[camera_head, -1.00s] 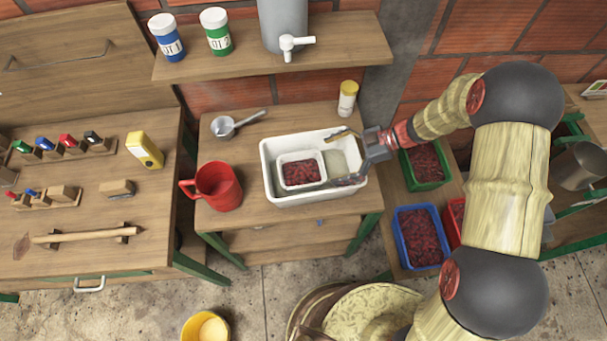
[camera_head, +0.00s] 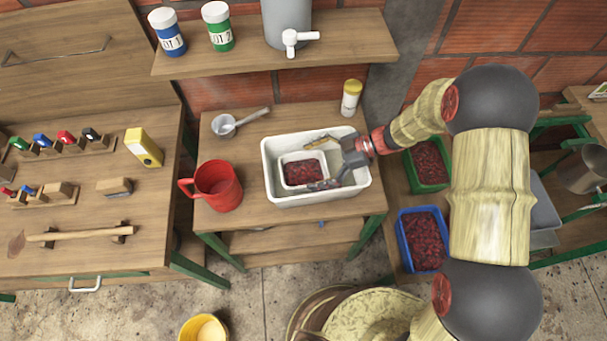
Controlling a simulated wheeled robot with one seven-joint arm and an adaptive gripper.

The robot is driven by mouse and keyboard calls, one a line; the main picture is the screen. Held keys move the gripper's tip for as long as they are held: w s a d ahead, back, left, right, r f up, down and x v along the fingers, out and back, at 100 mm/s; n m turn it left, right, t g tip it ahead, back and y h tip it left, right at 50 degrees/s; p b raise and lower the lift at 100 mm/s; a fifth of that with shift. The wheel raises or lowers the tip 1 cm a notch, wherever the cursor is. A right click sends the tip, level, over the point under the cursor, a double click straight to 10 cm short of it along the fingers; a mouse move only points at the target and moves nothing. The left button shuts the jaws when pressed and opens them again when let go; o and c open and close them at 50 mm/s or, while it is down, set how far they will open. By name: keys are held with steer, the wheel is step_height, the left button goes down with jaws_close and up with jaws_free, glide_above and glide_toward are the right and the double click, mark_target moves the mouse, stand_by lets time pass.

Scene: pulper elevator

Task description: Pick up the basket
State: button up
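A small white basket (camera_head: 302,156) holding dark red fruit stands in the left part of a larger white tub (camera_head: 334,197) on the middle table. My gripper (camera_head: 316,165) is over the tub, reaching in from the right. Its two fingers are spread apart, one along the basket's far side and one along its near side. The fingertips overlap the basket's right part in the picture. I cannot tell whether they touch it or how high above it they are.
A red mug (camera_head: 222,188) stands left of the tub, with a metal scoop (camera_head: 225,124) behind it. A yellow-capped white bottle (camera_head: 350,98) stands behind the tub. A shelf (camera_head: 270,55) overhangs the back. Green (camera_head: 432,186) and blue (camera_head: 420,263) crates of fruit stand at the right.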

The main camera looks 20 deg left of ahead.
steer(key=c, duration=1)
